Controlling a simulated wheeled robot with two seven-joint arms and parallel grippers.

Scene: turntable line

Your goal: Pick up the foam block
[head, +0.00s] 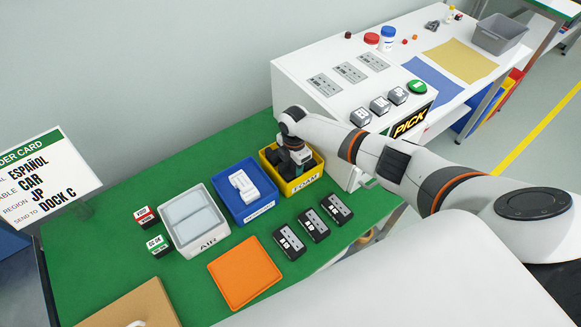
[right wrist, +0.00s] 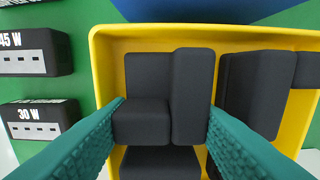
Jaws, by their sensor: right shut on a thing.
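The yellow foam bin (head: 306,180) stands on the green table in the head view, and several dark foam blocks lie in it. In the right wrist view the bin's yellow rim (right wrist: 104,52) surrounds the blocks. My right gripper (head: 294,160) reaches down into the bin. In the right wrist view its green fingers (right wrist: 166,122) are shut on dark foam, with a foam block (right wrist: 192,96) standing between the fingertips beside another block (right wrist: 141,121). I cannot tell whether both are gripped. More foam blocks (right wrist: 252,92) lie to the right. My left gripper is not in view.
A blue bin (head: 262,206) with white pieces stands left of the yellow bin, and an AIR bin (head: 214,242) farther left. Black adapters (head: 314,226) lie in front. An orange tray (head: 245,272) lies at the front. The white PICK console (head: 345,130) stands close on the right.

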